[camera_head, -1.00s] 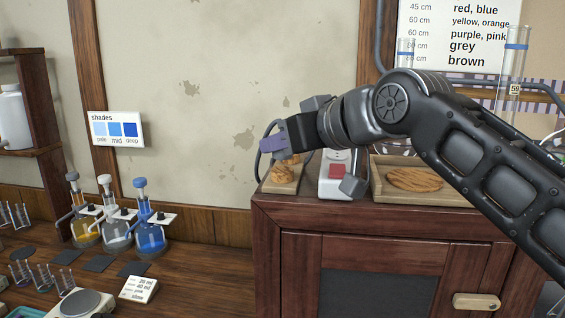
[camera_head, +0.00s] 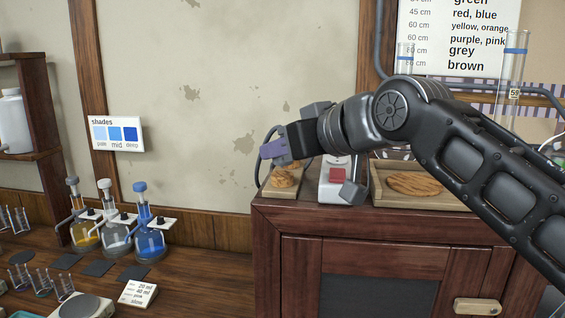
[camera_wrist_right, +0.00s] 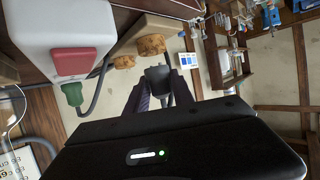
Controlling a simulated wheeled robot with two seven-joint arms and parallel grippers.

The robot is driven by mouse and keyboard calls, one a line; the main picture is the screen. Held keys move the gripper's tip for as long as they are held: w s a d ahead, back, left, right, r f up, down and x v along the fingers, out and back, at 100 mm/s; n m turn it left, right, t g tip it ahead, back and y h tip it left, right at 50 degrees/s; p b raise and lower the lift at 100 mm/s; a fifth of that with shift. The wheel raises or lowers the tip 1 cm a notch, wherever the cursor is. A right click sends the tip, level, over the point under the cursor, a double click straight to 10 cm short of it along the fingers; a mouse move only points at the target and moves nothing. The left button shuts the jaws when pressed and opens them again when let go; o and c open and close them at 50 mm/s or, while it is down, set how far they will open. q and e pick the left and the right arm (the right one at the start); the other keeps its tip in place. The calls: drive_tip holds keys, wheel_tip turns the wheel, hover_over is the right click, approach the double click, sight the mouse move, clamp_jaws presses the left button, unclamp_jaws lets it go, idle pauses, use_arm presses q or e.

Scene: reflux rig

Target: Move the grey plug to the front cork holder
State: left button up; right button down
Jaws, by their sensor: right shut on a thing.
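The grey plug (camera_wrist_right: 157,78) is between the purple fingertips of my right gripper (camera_wrist_right: 154,97), which is shut on it. In the head view the right gripper (camera_head: 275,151) hangs above the left end of the cabinet top, and its fingers mostly hide the plug. A dark cable loops beside the fingertips. The front cork holder (camera_head: 284,181) is a round cork on a wooden board, below the fingers and apart from them. It also shows in the right wrist view (camera_wrist_right: 151,45). The back cork (camera_wrist_right: 124,62) is partly hidden in the head view. My left gripper is out of view.
A white power strip (camera_head: 328,186) with a red switch (camera_wrist_right: 74,62) stands right of the corks; a green plug (camera_wrist_right: 73,94) is in it. A wooden tray (camera_head: 440,195) with a cork mat is further right. Flasks (camera_head: 150,236) stand on the lower bench at left.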

drive_tip(key=shift+f+b, duration=0.4)
drive_tip(key=shift+f, duration=0.2)
drive_tip(key=shift+f, duration=0.25)
idle(0.4)
drive_tip(key=c, duration=1)
unclamp_jaws()
drive_tip(key=shift+s+b, duration=0.1)
drive_tip(key=shift+b, duration=0.2)
drive_tip(key=b+v, duration=0.1)
drive_tip(key=v, duration=0.6)
drive_tip(key=shift+s+d+r, duration=0.15)
drive_tip(key=shift+s+d, duration=0.05)
drive_tip(key=shift+s, duration=0.05)
